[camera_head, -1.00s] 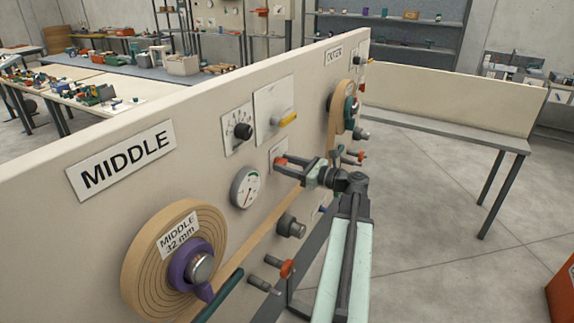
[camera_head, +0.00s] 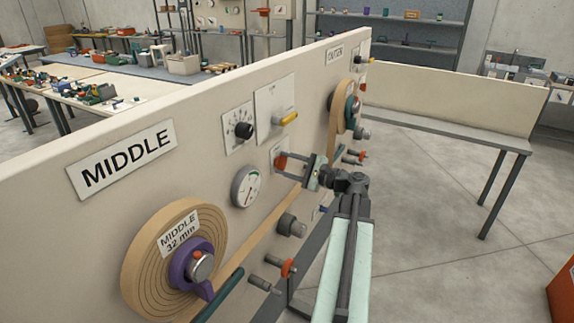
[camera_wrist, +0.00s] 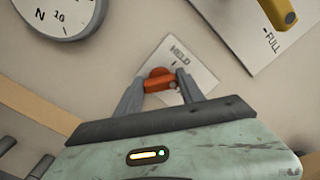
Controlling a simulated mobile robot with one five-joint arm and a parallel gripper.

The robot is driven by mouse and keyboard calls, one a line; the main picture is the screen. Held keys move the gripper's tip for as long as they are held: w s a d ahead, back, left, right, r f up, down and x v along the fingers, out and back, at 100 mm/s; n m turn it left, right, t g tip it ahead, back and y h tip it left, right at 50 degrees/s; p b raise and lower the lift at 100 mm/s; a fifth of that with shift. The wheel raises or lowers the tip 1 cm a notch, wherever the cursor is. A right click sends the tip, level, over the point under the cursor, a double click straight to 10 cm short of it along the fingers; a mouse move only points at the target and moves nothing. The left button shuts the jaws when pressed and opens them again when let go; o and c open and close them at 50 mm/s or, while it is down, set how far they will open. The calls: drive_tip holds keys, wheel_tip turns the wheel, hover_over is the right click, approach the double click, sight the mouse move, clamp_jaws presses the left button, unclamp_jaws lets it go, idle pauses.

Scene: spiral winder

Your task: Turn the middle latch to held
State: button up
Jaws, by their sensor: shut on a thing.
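The middle latch (camera_head: 281,162) is a small orange-red handle on a white plate on the cream panel, right of the round gauge. In the wrist view the orange latch (camera_wrist: 158,80) lies between my fingertips, and the plate behind it (camera_wrist: 190,65) reads HELD. My gripper (camera_head: 290,163) is shut on the latch, with a finger on each side; it also shows in the wrist view (camera_wrist: 160,88). The latch's exact pointing direction is partly hidden by the fingers.
The MIDDLE spool (camera_head: 140,265) with a purple core stands out at lower left. A gauge (camera_head: 246,187), a black knob (camera_head: 243,130), a yellow handle (camera_head: 289,118) and a grey knob (camera_head: 291,225) surround the latch. Open floor lies to the right.

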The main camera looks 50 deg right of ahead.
drive_tip(key=n, duration=0.3)
drive_tip(key=shift+f+n, duration=0.1)
drive_tip(key=shift+n, duration=0.3)
drive_tip(key=shift+a+n, duration=0.1)
drive_tip(key=shift+n, duration=1.7)
drive_tip(key=shift+f, duration=0.1)
drive_tip(key=o, duration=1.4)
drive_tip(key=shift+c, duration=0.2)
drive_tip(key=v, duration=0.8)
drive_tip(key=shift+w, duration=0.1)
